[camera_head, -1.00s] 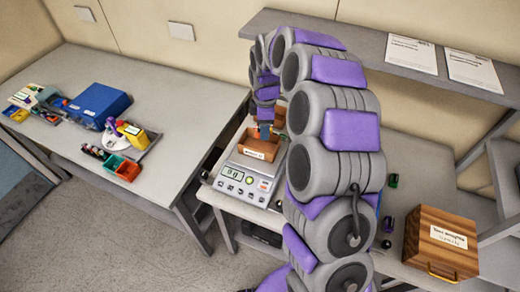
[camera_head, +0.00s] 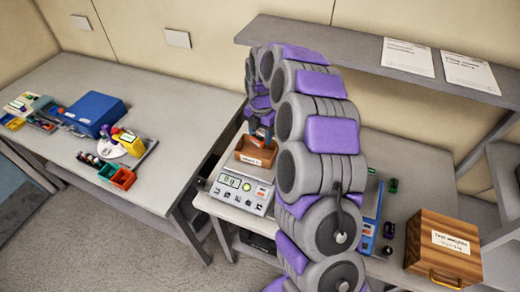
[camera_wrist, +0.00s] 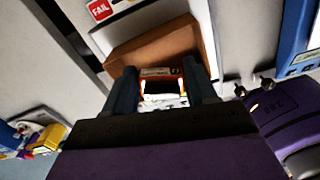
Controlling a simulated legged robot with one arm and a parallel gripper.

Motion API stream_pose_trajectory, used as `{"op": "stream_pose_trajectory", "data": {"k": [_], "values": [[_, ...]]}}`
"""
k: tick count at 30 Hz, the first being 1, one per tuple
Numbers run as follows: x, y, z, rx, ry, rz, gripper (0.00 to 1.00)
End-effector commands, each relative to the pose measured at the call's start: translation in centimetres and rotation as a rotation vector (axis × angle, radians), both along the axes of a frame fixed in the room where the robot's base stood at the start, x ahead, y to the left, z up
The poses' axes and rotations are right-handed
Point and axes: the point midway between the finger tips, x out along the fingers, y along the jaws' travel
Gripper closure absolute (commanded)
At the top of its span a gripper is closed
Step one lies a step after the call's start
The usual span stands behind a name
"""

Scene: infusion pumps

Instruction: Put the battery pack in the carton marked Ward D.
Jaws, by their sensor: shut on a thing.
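My gripper (camera_wrist: 160,92) is shut on a small orange, white and dark thing, which I take to be the battery pack (camera_wrist: 163,88). In the head view my gripper (camera_head: 262,132) points down over an open brown carton (camera_head: 256,157), with an orange part showing between the fingers. The carton stands on the pan of a weighing scale (camera_head: 240,190). The same carton shows just beyond the fingertips in the wrist view (camera_wrist: 180,42). I cannot tell whether the held thing touches the carton. The carton's front label is too small to read.
A wooden box (camera_head: 443,255) with a label stands at the right. A blue device (camera_head: 370,225) stands just right of my arm. A shelf (camera_head: 300,33) with paper sheets runs behind. The left table holds a blue case (camera_head: 97,108) and coloured bins (camera_head: 123,178). A red FAIL label (camera_wrist: 100,9) shows nearby.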

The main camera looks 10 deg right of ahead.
Motion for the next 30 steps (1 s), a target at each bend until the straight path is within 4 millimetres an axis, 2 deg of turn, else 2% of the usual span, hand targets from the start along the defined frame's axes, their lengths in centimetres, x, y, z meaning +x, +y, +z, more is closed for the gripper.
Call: {"op": "stream_pose_trajectory", "data": {"k": [1, 8, 15, 26, 27, 30], "values": [[-0.1, 0.1, -1.0, -0.002, 0.004, 0.0, 0.77], [0.0, 0.0, -3.1, -0.001, -0.002, -0.001, 0.77], [0.0, -0.2, -6.6, 0.002, -0.001, -0.001, 0.77], [0.0, 0.0, -6.9, 0.0, -0.003, -0.001, 0.77], [0.0, 0.1, -6.9, 0.0, -0.003, -0.001, 0.41], [0.0, 0.0, -6.9, 0.0, -0.003, -0.001, 0.33]]}}
